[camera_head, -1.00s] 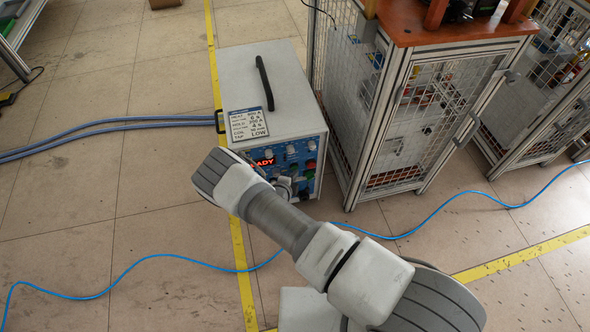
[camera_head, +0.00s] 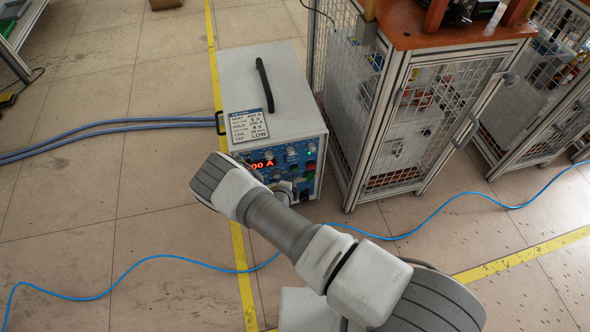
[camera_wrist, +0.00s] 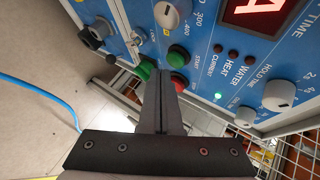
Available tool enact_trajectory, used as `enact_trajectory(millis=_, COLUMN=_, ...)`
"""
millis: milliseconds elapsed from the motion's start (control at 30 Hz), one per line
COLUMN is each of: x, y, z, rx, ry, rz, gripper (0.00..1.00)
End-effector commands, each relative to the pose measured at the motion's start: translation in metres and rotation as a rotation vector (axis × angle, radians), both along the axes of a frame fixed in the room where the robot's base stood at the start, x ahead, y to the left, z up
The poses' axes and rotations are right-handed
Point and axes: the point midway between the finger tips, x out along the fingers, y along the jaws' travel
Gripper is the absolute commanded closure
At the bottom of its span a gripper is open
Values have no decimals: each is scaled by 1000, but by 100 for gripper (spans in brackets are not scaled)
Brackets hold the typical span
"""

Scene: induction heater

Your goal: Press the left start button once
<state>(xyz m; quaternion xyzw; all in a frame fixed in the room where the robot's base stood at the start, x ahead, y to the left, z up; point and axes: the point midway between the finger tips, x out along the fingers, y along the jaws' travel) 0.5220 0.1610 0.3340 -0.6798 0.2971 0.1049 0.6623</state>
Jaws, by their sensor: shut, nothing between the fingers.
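A second green button (camera_wrist: 144,70) lies to the left of the fingertips. My gripper (camera_wrist: 161,74) is shut and empty, its tips close to the panel between the green buttons. I cannot tell whether they touch a button. In the head view my arm hides the fingertips and part of the panel.
Knobs (camera_wrist: 279,95) surround the buttons. A caged workstation (camera_head: 415,115) stands close to the heater's right. A blue cable (camera_head: 150,258) runs across the floor, and thicker blue hoses (camera_head: 120,123) leave the heater's left side. The floor at left is mostly clear.

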Motion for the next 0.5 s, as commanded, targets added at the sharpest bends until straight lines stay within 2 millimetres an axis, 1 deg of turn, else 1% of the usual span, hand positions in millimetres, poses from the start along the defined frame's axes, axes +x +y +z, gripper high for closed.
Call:
enact_trajectory(millis=300, x=-2, y=-1, z=0, rx=-1, ry=1, rz=0, gripper=100)
enact_trajectory(millis=367, x=-6, y=-2, z=1, rx=-2, ry=3, rz=0, gripper=100)
enact_trajectory(millis=500, x=-19, y=-5, z=2, rx=-3, ry=2, rz=1, gripper=100)
